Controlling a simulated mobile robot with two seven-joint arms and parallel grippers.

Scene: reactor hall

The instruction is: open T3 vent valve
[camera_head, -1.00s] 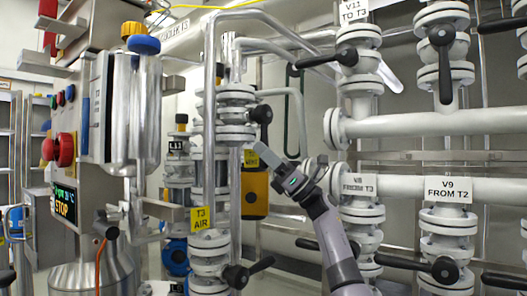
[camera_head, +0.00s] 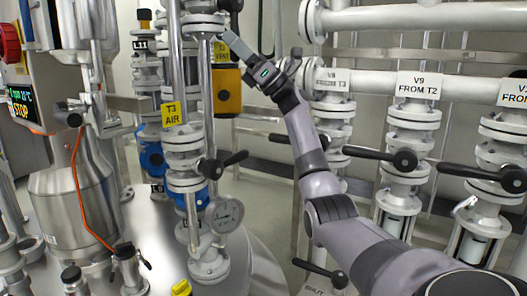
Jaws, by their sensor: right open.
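The yellow T3 VENT label (camera_head: 221,50) hangs at the top centre, partly covered by my right gripper's finger. Just above it, the black handle of the T3 vent valve (camera_head: 231,6) is at the top edge of the view, partly cut off. Its lever points down. The white flanged valve body (camera_head: 203,24) is left of the handle. My right gripper (camera_head: 232,42) is open, just below the handle and in front of the label. I cannot tell whether it touches the lever. My left gripper is not in view.
Below stands the T3 AIR label (camera_head: 172,114) with another black valve handle (camera_head: 222,163) and a pressure gauge (camera_head: 224,214). A yellow box (camera_head: 228,92) is behind the gripper. V8 and V9 valves (camera_head: 404,158) with black levers stand right. A steel vessel (camera_head: 80,205) is left.

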